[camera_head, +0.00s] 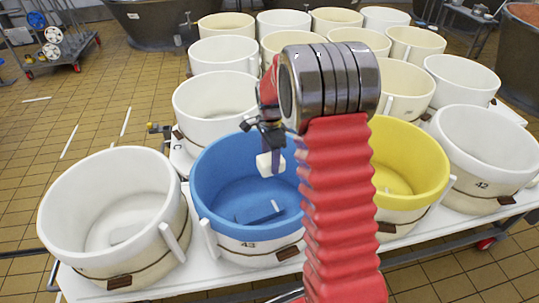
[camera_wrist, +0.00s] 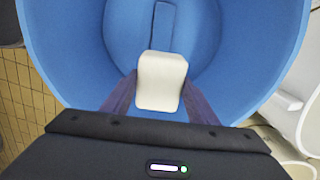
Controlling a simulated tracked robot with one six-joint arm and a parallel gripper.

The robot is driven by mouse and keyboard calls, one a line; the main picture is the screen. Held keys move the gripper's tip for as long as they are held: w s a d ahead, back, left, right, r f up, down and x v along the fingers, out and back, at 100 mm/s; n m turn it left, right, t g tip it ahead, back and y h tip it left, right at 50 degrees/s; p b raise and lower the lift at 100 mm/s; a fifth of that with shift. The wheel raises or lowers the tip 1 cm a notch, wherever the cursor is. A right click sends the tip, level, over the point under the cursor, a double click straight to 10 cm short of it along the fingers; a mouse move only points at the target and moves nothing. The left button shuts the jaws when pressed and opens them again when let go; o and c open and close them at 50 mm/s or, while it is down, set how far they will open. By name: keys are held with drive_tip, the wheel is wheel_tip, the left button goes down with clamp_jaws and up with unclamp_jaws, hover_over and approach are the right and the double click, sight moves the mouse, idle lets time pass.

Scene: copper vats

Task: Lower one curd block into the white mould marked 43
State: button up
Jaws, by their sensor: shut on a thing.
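My gripper (camera_head: 271,157) is shut on a small white curd block (camera_head: 277,164), held inside the rim of a mould, apart from its floor. This mould (camera_head: 203,180) has a blue rim and inside, and a pale outer side marked 43. In the wrist view the block (camera_wrist: 161,82) sits between my two dark fingers, with the blue wall (camera_wrist: 62,55) around it. A flat blue bar-like shape (camera_head: 259,213) shows on the mould's floor; it also shows in the wrist view (camera_wrist: 162,25).
A white mould (camera_head: 60,205) stands at left, a yellow-lined mould (camera_head: 430,165) at right, partly behind my arm, and a white mould marked 42 (camera_head: 462,185) farther right. Several cream moulds (camera_head: 205,50) stand behind. All share a white table (camera_head: 200,283). Tiled floor is open at left.

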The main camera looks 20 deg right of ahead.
drive_tip(key=shift+f, duration=10.95)
drive_tip(key=shift+f, duration=0.85)
drive_tip(key=o, duration=1.4)
drive_tip(key=shift+r, duration=0.1)
wheel_tip(320, 180, up, 14)
drive_tip(key=shift+f, duration=0.25)
